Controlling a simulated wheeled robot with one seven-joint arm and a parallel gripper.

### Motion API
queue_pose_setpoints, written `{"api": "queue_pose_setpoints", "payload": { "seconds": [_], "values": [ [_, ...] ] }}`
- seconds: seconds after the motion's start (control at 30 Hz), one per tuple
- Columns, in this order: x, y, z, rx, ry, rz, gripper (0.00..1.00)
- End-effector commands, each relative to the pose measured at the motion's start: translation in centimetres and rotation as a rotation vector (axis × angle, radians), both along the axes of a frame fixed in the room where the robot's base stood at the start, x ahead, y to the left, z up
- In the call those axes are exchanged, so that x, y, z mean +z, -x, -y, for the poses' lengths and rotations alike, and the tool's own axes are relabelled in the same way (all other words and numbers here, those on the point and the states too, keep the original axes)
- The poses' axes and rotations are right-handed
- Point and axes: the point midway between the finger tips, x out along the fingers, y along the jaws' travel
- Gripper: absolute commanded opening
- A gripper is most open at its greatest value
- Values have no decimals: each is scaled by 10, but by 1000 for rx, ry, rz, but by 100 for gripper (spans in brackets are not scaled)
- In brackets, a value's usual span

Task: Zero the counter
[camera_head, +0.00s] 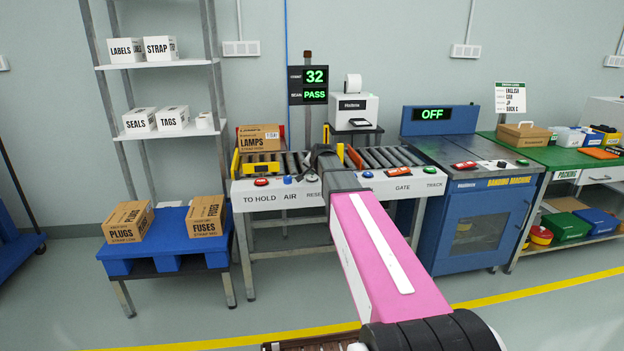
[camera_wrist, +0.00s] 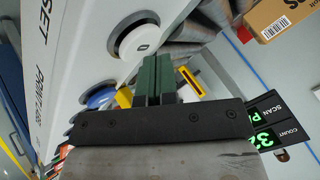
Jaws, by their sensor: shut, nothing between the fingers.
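The counter display (camera_head: 315,76) reads 32 in green, with PASS below it. It also shows at the right of the wrist view (camera_wrist: 268,137). A white round button (camera_wrist: 139,43) with a small dark mark sits on the white conveyor panel beside lettering ending in SET. In the head view the RESET label (camera_head: 312,193) is partly covered by my arm. My gripper (camera_wrist: 160,60) is shut and empty, its green fingers close beside the white button; I cannot tell whether they touch it. The fingers are hidden in the head view.
A blue button (camera_head: 288,180) and a red button (camera_head: 261,182) lie left of RESET on the panel. A LAMPS box (camera_head: 258,144) stands on the rollers behind. The banding machine (camera_head: 471,205) is to the right, reading OFF. A blue pallet table (camera_head: 167,245) stands left.

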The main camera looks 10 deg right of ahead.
Motion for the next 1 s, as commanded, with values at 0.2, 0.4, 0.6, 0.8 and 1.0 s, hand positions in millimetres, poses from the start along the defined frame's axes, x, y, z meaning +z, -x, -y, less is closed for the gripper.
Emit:
{"api": "queue_pose_setpoints", "payload": {
  "seconds": [0.2, 0.4, 0.6, 0.8, 1.0],
  "values": [
    [0, 0, 0, 0, 0, 0, 0],
    [-1, 0, 0, 0, 0, 0, 0],
    [-3, 0, 0, 0, 0, 0, 0],
    [-5, 0, 0, 0, 0, 0, 0],
    [-7, 0, 0, 0, 0, 0, 0]
  ]
}}
